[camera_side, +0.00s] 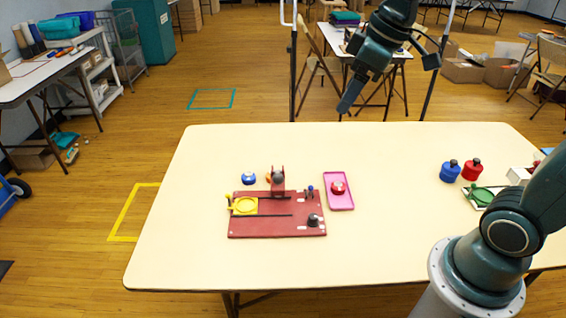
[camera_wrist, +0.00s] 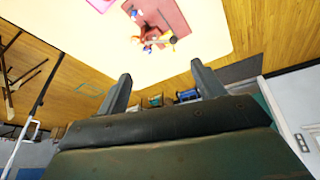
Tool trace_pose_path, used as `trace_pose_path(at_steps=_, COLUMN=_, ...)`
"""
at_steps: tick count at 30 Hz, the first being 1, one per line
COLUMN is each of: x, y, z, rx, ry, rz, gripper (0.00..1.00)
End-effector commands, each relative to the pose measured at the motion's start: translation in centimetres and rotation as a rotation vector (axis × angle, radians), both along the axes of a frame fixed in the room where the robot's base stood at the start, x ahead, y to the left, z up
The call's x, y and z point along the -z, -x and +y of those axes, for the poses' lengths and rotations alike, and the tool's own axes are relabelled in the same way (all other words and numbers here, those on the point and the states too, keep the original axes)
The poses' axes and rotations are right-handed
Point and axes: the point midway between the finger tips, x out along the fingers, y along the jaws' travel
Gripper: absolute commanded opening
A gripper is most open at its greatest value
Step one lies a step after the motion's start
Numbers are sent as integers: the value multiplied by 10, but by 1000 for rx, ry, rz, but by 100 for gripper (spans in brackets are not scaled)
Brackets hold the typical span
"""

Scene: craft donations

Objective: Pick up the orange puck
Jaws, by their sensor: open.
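A small patch of orange (camera_side: 268,178), possibly the orange puck, shows at the left of an upright red bracket at the back of the dark red board (camera_side: 262,228). The bracket hides most of it, so I cannot make out its shape. In the wrist view, small red, orange and yellow pieces blur together by the board (camera_wrist: 163,14). My gripper (camera_side: 348,101) is high above the table's back edge, well away from the board. In the wrist view my gripper (camera_wrist: 160,70) is open, with nothing between its fingers.
Blue (camera_side: 450,173) and red (camera_side: 472,171) knobbed pieces stand at right. The table's middle is clear.

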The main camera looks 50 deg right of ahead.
Motion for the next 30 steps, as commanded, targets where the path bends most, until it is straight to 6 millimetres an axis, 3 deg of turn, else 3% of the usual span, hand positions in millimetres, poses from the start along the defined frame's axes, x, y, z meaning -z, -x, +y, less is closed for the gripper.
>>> trace_pose_path(at_steps=14, x=35, y=-105, z=-25, rx=-262, ry=19, rz=51, gripper=68)
trace_pose_path(at_steps=23, x=78, y=-162, z=-49, rx=-425, ry=16, rz=65, gripper=68)
trace_pose_path(at_steps=30, x=123, y=-201, z=-69, rx=-556, ry=4, rz=68, gripper=68)
